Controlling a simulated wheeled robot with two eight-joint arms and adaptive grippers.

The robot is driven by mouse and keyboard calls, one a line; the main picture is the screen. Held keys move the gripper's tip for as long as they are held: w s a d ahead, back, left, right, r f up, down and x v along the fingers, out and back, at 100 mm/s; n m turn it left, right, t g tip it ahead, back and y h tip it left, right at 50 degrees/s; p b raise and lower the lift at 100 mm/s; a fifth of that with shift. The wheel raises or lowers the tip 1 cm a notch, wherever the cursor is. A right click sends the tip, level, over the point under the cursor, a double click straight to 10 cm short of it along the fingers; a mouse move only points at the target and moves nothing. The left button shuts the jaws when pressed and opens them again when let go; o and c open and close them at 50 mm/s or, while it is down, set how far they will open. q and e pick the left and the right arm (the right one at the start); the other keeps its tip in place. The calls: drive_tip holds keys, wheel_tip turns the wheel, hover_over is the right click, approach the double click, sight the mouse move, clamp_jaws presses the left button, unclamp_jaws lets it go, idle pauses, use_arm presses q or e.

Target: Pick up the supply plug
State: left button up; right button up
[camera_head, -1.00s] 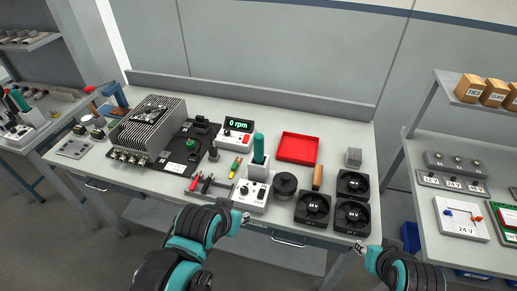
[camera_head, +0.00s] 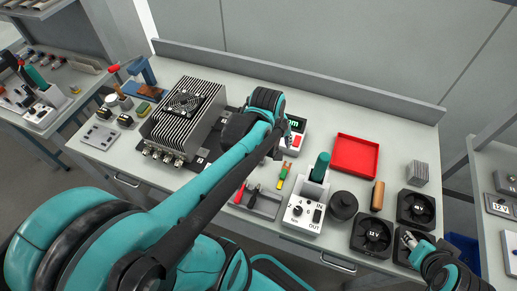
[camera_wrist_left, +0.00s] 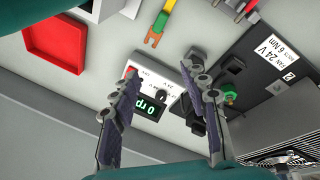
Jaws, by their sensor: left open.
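I cannot single out the supply plug for certain. In the left wrist view small black connector-like parts (camera_wrist_left: 196,122) sit at the edge of the black fan board (camera_wrist_left: 250,62), beside a round green part (camera_wrist_left: 229,92), partly behind a finger. My left gripper (camera_wrist_left: 158,76) is open and empty, its fingers either side of the white rpm meter (camera_wrist_left: 150,92) as seen from above.
A finned heat sink (camera_head: 185,112) stands left of my left arm. A red tray (camera_head: 355,155), a white control box with a green-handled tool (camera_head: 303,213), a black round part (camera_head: 343,205) and fans (camera_head: 372,235) stand to the right. The bench's back strip is clear.

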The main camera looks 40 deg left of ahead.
use_arm(q)
drive_tip(key=a+f+n+g, duration=0.1)
drive_tip(key=a+n, duration=0.2)
drive_tip(key=a+f+n+h+p, duration=0.1)
drive_tip(key=a+f+n, duration=0.1)
drive_tip(key=a+n, duration=0.1)
drive_tip(key=w+a+f+n+g+p, duration=0.1)
drive_tip(key=a+f+n, duration=0.1)
drive_tip(key=a+n, duration=0.1)
drive_tip(key=shift+g, duration=0.3)
drive_tip(key=shift+s+a+f+n+h, duration=0.1)
drive_tip(key=shift+a+f+n+h, duration=0.05)
drive_tip(key=shift+f+n+h, duration=0.2)
drive_tip(key=f+b, duration=0.1)
drive_tip(key=f, duration=0.1)
drive_tip(key=d+f, duration=0.1)
drive_tip(key=f, duration=0.2)
drive_tip(key=f+b, duration=0.1)
drive_tip(key=f, duration=0.1)
drive_tip(key=shift+w+d+f+b, duration=0.15)
drive_tip(key=shift+w+f+b, duration=0.1)
drive_tip(key=shift+w+b, duration=0.05)
clamp_jaws()
